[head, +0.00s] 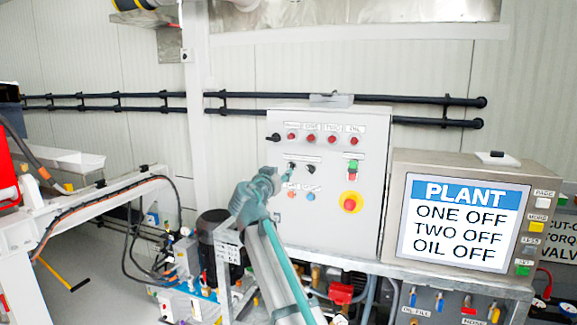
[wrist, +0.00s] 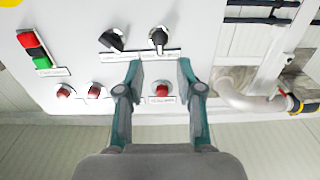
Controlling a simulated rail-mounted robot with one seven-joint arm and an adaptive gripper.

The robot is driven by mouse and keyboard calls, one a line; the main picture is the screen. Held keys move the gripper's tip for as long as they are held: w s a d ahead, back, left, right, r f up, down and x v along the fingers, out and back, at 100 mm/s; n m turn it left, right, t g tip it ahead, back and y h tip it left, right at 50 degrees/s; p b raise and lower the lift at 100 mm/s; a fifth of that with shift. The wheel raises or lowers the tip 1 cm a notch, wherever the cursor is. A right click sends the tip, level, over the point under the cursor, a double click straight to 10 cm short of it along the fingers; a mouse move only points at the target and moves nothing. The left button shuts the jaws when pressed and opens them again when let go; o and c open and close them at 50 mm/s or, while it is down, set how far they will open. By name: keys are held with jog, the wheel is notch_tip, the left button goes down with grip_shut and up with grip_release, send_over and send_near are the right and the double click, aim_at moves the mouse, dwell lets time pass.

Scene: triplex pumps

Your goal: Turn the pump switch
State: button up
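The grey control panel (head: 330,220) carries two black rotary switches side by side, a left one (head: 292,166) and a right one (head: 310,169). The wrist view is turned over, so the left switch (wrist: 158,40) shows on the right there and the other switch (wrist: 112,40) on the left. The labels are too small to read. My gripper (head: 282,174) is at the panel's left part, close to the left switch. In the wrist view my gripper (wrist: 160,70) is open and empty, with the left switch just beyond the gap between its fingertips.
Red lamps (head: 311,139) line the panel's top, and a red emergency button on yellow (head: 350,202) sits lower right. A green and red button pair (head: 352,169) is above it. A display (head: 458,222) reading PLANT, ONE OFF, TWO OFF, OIL OFF stands at right.

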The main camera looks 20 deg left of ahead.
aim_at(289, 166)
jog(key=w+p, duration=0.2)
jog(key=w, duration=0.3)
jog(key=shift+w+a+r, duration=0.1)
jog(key=shift+w+r, duration=0.05)
jog(key=shift+w, duration=0.2)
jog(key=shift+w+f, duration=0.2)
jog(key=shift+w, duration=0.5)
grip_shut()
